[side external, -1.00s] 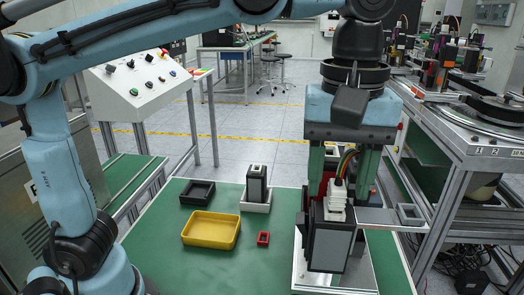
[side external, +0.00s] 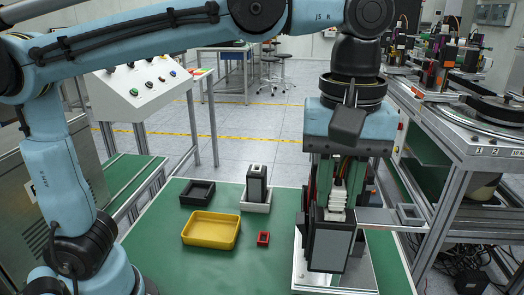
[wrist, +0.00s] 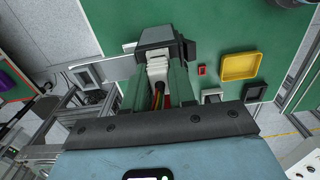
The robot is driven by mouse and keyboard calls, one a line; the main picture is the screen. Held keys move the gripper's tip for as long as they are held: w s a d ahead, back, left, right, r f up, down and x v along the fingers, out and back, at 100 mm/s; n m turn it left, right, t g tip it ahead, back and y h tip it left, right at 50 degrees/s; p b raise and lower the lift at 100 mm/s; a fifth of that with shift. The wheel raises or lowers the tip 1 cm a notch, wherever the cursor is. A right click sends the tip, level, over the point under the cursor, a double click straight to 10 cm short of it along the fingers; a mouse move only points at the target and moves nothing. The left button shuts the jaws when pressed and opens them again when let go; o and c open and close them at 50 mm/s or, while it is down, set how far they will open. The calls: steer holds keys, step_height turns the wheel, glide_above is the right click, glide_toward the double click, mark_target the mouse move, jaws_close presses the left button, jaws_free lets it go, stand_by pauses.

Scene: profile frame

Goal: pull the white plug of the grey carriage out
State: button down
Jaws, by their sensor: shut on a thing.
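The grey carriage (side external: 331,245) is an upright dark-framed block with a grey face, standing on a light base plate at the table's right. The white ribbed plug (side external: 337,197) is at its top, with coloured wires above, and looks seated against it. My gripper (side external: 338,190) points down over the carriage, its green fingers on either side of the plug, shut on it. In the wrist view the plug (wrist: 157,72) lies between the fingers (wrist: 156,78), with the carriage (wrist: 160,37) just beyond. The fingertip contact is partly hidden.
A yellow tray (side external: 211,231), a black tray (side external: 198,193), a small red frame (side external: 263,239) and a dark block (side external: 256,184) on a white base (side external: 256,205) stand to the left. A metal bracket (side external: 390,216) juts out right of the carriage. The green table's front left is clear.

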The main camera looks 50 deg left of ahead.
mark_target(338, 184)
steer(key=shift+r, duration=1.1)
steer(key=shift+r, duration=1.4)
steer(key=shift+r, duration=0.1)
